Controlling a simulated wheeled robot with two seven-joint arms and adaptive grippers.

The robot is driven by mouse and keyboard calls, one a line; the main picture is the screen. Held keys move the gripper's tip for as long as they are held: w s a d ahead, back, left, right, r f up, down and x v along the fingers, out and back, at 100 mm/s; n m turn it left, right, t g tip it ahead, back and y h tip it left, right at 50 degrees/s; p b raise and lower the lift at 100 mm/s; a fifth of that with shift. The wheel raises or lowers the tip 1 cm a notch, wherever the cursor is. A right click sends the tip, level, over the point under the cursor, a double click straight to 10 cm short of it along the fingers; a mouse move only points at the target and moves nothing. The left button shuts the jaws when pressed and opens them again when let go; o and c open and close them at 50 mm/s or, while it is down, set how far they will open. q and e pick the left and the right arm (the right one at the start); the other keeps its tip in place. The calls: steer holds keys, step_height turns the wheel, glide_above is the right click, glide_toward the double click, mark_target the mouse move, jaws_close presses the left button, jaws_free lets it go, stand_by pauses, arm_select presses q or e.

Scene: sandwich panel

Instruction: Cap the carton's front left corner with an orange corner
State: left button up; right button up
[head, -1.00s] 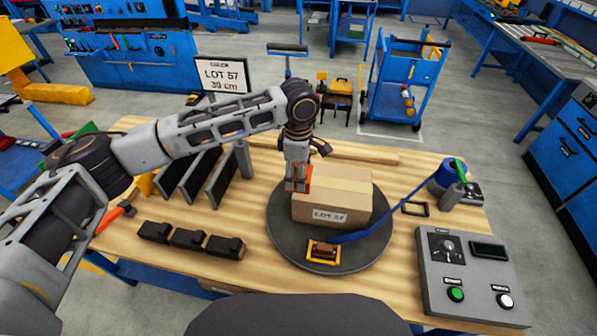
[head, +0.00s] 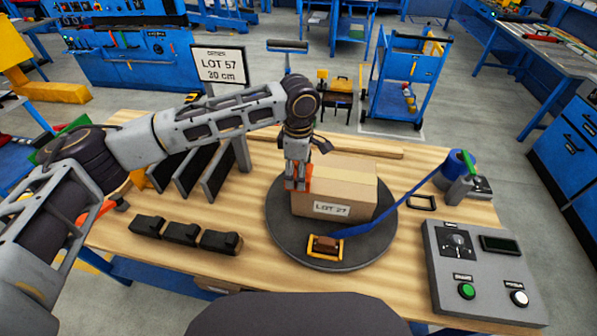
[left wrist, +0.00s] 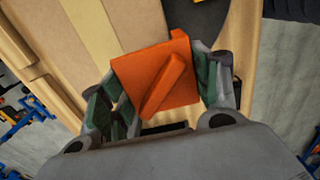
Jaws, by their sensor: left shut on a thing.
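The brown carton (head: 347,207) stands on a dark round turntable (head: 283,237), with a pale tape strip along its top and a label on its front. My left gripper (head: 297,181) points down at the carton's front left top corner. It is shut on an orange corner (head: 307,174), which fills the space between the fingers in the left wrist view (left wrist: 150,72). The orange corner sits at or just over the carton's corner; I cannot tell whether it is fully seated. The fingers hide part of that corner. My right gripper is not in view.
A blue strap (head: 382,218) runs from a reel (head: 455,168) to a yellow buckle (head: 325,247) on the turntable. Several black blocks (head: 181,234) lie front left, and dark upright panels (head: 216,176) stand behind them. A control box (head: 480,265) is at right.

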arm_select(q)
steer(key=shift+f, duration=1.85)
steer(key=shift+s+a+f, duration=0.1)
steer(key=shift+s+f, duration=0.2)
steer(key=shift+f, duration=0.6)
steer(key=shift+c, duration=1.3)
steer(key=o, duration=1.4)
steer(key=shift+w+f, duration=0.1)
steer(key=shift+w, duration=0.1)
steer(key=shift+w+r, duration=0.1)
steer(key=shift+r, duration=0.3)
